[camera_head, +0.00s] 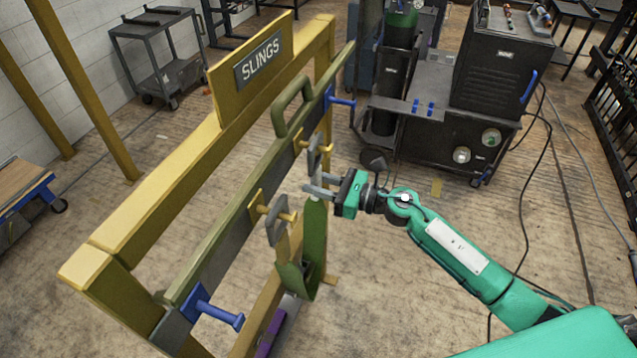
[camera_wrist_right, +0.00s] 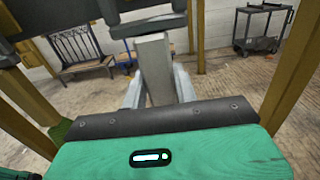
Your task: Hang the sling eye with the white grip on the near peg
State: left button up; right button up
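A green sling (camera_head: 315,240) hangs in a loop beside a rack, with a grey eye at each end. The upper eye (camera_head: 313,153) has a pale, whitish grip (camera_head: 314,182) below it. My right gripper (camera_head: 318,186) is at this grip; in the right wrist view its fingers are on both sides of a pale grey block (camera_wrist_right: 154,68), the grip. This eye is close to the far yellow peg (camera_head: 326,149); whether it is around it I cannot tell. The other eye (camera_head: 276,220), with a tan grip (camera_head: 282,246), is at the near yellow peg (camera_head: 288,216) and seems to hang on it. My left gripper is out of view.
The yellow rack (camera_head: 165,195) bears a SLINGS sign. Its green rail (camera_head: 235,190) has a raised handle (camera_head: 284,103) and blue pegs near both ends (camera_head: 220,315) (camera_head: 342,101). A dark welding cart (camera_head: 440,140) stands behind my right arm.

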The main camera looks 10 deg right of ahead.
jog(key=shift+r, duration=0.15)
jog(key=shift+r+p, duration=0.6)
jog(key=shift+r, duration=0.05)
jog(key=shift+s+d, duration=0.1)
jog(key=shift+s+d, duration=0.1)
jog(key=shift+d, duration=0.1)
jog(key=b+v, duration=0.3)
jog(key=v, duration=0.3)
dwell(0.9)
jog(key=shift+s+d, duration=0.1)
jog(key=shift+s, duration=0.05)
jog(key=shift+b, duration=0.3)
